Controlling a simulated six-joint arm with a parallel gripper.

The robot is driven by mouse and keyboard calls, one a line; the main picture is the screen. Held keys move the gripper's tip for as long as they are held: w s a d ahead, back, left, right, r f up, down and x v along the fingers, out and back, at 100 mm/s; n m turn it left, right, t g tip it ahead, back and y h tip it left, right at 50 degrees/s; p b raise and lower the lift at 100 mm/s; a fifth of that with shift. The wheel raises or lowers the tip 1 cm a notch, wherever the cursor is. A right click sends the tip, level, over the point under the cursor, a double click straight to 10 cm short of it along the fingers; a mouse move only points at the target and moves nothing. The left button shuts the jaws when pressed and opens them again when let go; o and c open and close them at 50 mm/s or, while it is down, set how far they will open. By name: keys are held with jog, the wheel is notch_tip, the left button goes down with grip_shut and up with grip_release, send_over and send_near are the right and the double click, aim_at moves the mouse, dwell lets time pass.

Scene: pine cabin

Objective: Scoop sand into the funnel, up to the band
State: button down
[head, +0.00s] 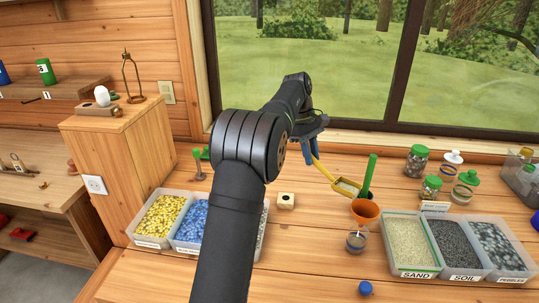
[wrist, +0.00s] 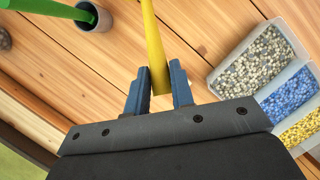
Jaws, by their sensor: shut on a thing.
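My gripper (head: 311,152) is shut on the yellow handle of the scoop (head: 322,169); the wrist view shows the handle (wrist: 155,50) between both blue fingers (wrist: 158,90). The scoop's bowl holds something pale, like sand, and appears behind and left of the orange funnel (head: 365,209) in the head view. The bowl is outside the wrist view. The funnel is above a small clear jar (head: 356,241); the band and the fill inside the funnel cannot be made out. The sand bin (head: 417,274) stands to the right, filled with pale sand.
Soil (head: 464,278) and pebbles (head: 511,275) bins stand right of the sand. Yellow (head: 152,242) and blue bins are at left, partly behind my arm. A blue cap (head: 365,288) lies in front.

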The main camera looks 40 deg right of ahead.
jog(key=s+d+n, duration=0.1)
jog(key=s+d, duration=0.6)
jog(key=s, duration=0.5)
jog(key=s+d+f+n, duration=0.1)
jog(key=s+f+n, duration=0.15)
jog(key=f, duration=0.55)
jog(key=s+d+r+t+y, duration=0.1)
jog(key=s+d+r+t, duration=0.1)
jog(key=s+r+t, duration=0.3)
jog(key=s+d+r+t+y, duration=0.2)
jog(key=s+r+t, duration=0.4)
jog(key=s, duration=0.3)
jog(key=shift+d+r+m+t, duration=0.2)
jog(key=shift+d+m+t, duration=0.1)
jog(key=shift+d+m, duration=0.2)
jog(key=shift+s+d, duration=0.1)
